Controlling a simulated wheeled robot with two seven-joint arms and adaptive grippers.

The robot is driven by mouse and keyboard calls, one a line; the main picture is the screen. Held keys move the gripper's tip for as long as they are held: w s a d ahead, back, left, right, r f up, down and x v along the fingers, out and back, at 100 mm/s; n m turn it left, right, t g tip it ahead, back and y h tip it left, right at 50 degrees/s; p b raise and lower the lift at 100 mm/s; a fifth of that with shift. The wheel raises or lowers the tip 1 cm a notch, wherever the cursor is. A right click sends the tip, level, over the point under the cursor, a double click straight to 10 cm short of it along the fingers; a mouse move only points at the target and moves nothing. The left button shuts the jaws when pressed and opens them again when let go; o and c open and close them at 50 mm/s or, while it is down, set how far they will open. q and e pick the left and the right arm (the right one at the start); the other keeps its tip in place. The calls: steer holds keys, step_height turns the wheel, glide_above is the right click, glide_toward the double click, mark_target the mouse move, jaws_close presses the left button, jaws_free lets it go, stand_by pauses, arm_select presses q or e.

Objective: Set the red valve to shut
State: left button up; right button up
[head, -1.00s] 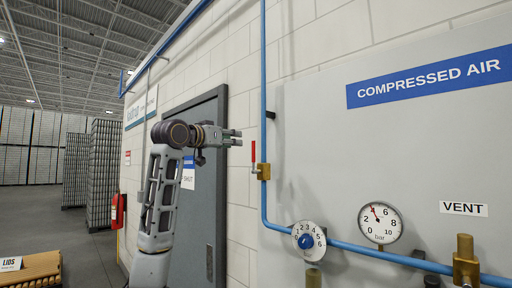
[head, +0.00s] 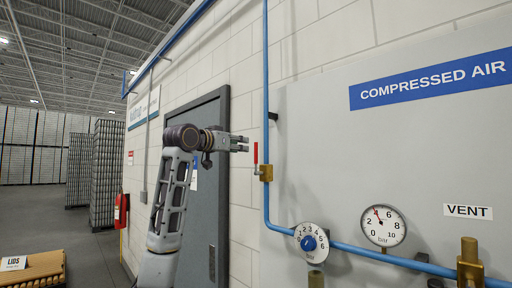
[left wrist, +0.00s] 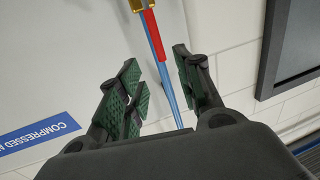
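The red valve handle (head: 256,153) stands upright on a brass valve body (head: 266,173) and runs along the vertical blue pipe (head: 266,90). My left gripper (head: 246,143) is open and empty, just left of the handle near its upper end. In the left wrist view, the red handle (left wrist: 151,32) and brass body (left wrist: 145,4) lie beyond the gap between the open fingers (left wrist: 158,82). The fingers appear apart from the handle. My right gripper is not in view.
A numbered dial with a blue knob (head: 308,242), a pressure gauge (head: 383,225) and a brass vent fitting (head: 469,262) sit along the lower blue pipe. A grey door (head: 210,200) is behind my left arm.

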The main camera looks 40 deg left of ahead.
mark_target(255, 147)
arm_select(q)
steer(key=w+p, duration=0.1)
steer(key=w, duration=0.2)
steer(key=w+p, duration=0.1)
steer(key=w, duration=0.2)
steer(key=w+a+p, duration=0.1)
steer(key=w, duration=0.2)
steer(key=shift+w+r, duration=0.1)
steer(key=shift+w, duration=0.15)
steer(key=shift+w+a+p, duration=0.1)
steer(key=shift+w+p, duration=0.35)
steer(key=shift+w, duration=0.45)
steer(key=shift+c, duration=0.2)
jaws_close()
